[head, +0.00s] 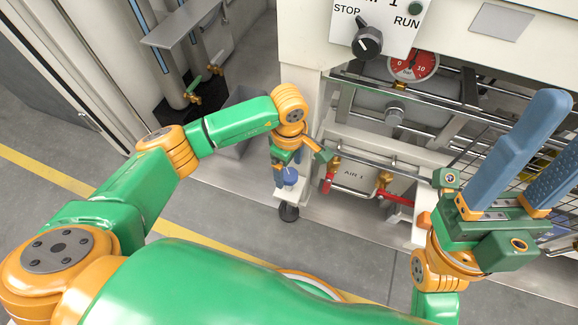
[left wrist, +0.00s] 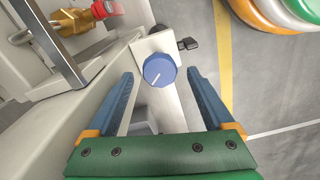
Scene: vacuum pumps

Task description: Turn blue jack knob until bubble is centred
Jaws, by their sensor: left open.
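The blue jack knob (left wrist: 159,70) is round with a white pointer line. It sits on a pale bracket (left wrist: 148,46) in the left wrist view. In the head view the knob (head: 288,178) shows partly below my left gripper, above a black foot (head: 288,213). My left gripper (left wrist: 160,78) is open; its blue fingers stand to either side of the knob, with visible gaps in the picture. I cannot tell how deep they reach around it. My right gripper (head: 564,132) is open and empty at the right. I cannot make out a bubble level in either view.
A red-handled valve (head: 328,182) and pipework are right of the knob, under a panel with a STOP/RUN switch (head: 367,43) and a red gauge (head: 413,65). In the left wrist view, a brass fitting (left wrist: 72,20) is at upper left. The grey floor (head: 225,215) in front is clear.

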